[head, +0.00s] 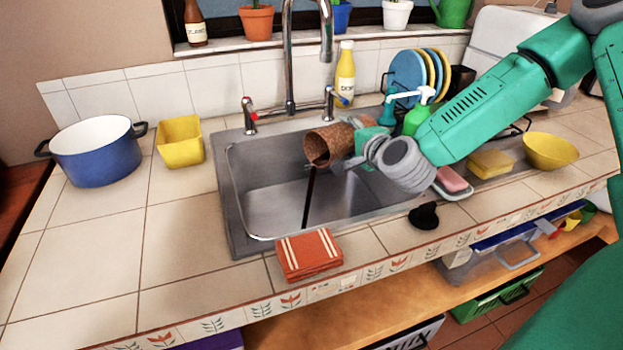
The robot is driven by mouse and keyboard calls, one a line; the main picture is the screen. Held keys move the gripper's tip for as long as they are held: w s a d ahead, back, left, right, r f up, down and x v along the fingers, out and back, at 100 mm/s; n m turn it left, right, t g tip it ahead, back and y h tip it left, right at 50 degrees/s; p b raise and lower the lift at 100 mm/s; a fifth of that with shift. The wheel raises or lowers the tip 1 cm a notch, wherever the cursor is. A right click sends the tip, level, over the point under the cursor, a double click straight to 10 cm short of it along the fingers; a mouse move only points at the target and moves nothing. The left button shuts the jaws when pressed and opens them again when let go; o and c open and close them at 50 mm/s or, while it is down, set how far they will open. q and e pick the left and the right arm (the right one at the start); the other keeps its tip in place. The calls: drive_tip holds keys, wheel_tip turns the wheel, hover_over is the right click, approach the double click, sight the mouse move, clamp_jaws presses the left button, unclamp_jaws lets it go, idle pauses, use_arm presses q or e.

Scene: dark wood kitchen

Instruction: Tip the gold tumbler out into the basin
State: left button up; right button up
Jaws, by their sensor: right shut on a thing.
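The tumbler (322,146) looks coppery gold-brown with a mottled surface. My right gripper (358,142) is shut on it and holds it above the basin (285,190). The tumbler is tipped well over, with its open mouth facing left and slightly down. A thin dark stream (309,200) runs from its mouth down into the metal basin. The inside of the tumbler is too dark to tell how much it holds. My left gripper is not in view.
A tall tap (290,60) with two handles stands behind the basin. A soap bottle (416,118) and a pink sponge (451,179) are close to my right arm. A folded red cloth (309,255) and a black object (424,216) lie in front. Left counter has free room.

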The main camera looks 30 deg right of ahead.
drive_tip(key=shift+a+r+n, duration=0.2)
drive_tip(key=shift+r+n, duration=0.1)
drive_tip(key=shift+r, duration=0.15)
